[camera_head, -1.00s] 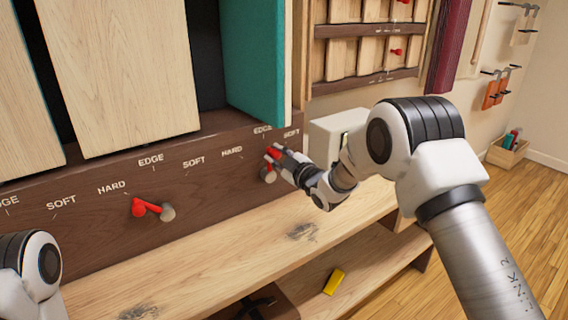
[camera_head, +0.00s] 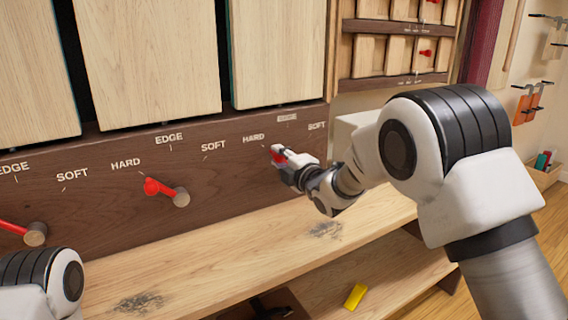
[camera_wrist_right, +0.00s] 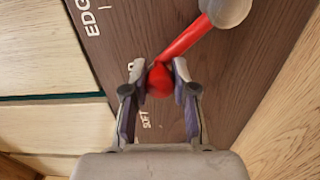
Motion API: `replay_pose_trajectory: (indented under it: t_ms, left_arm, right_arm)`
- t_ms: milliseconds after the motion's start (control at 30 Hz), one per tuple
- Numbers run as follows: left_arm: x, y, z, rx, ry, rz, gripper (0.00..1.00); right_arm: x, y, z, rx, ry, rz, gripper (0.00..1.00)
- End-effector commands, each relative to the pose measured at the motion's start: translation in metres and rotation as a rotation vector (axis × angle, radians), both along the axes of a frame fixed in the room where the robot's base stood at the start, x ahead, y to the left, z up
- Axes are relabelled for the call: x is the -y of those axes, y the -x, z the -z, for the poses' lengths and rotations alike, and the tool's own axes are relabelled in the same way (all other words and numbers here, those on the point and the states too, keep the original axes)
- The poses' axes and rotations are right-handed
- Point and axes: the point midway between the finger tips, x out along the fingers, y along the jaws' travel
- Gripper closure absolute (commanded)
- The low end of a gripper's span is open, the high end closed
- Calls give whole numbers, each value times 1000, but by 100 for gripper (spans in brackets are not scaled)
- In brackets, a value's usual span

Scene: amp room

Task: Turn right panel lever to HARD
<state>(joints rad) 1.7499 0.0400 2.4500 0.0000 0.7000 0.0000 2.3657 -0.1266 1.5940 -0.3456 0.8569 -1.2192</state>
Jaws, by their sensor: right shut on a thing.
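The right panel lever (camera_head: 277,152) has a red handle. Its knob sits just right of and below the HARD label (camera_head: 253,136) on the dark brown board. My right gripper (camera_head: 280,157) is shut on the knob and hides the pivot in the head view. In the right wrist view, the red lever (camera_wrist_right: 185,42) runs from a grey pivot (camera_wrist_right: 228,10) down to its knob, held between the fingertips of the gripper (camera_wrist_right: 158,78). The right panel (camera_head: 277,55) above shows its pale wooden face. My left gripper is out of view.
A middle red lever (camera_head: 165,190) points left towards its own HARD label. Another red lever (camera_head: 15,228) is at the left edge. A wooden shelf (camera_head: 240,240) lies below the board. A yellow block (camera_head: 355,296) rests lower down.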

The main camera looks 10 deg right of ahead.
Motion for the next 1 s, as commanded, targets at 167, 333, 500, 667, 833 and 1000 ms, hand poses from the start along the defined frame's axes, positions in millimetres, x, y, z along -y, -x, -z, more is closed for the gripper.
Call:
replay_pose_trajectory:
  t_ms: [167, 333, 500, 667, 833, 1000]
  left_arm:
    - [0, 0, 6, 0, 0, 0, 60]
    - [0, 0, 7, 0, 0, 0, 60]
    - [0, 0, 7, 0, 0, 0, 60]
    - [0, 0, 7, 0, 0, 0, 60]
    - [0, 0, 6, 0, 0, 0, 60]
    - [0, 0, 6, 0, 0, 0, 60]
  right_arm:
    - [-2, 1, 4, 10, 33, 1, 100]
    - [-2, 1, 3, 12, 41, 1, 100]
    - [-2, 1, 3, 12, 41, 1, 100]
    - [-2, 1, 4, 12, 41, 0, 49]
    - [-2, 1, 3, 13, 40, 0, 47]
    - [-2, 2, 2, 14, 39, 1, 47]
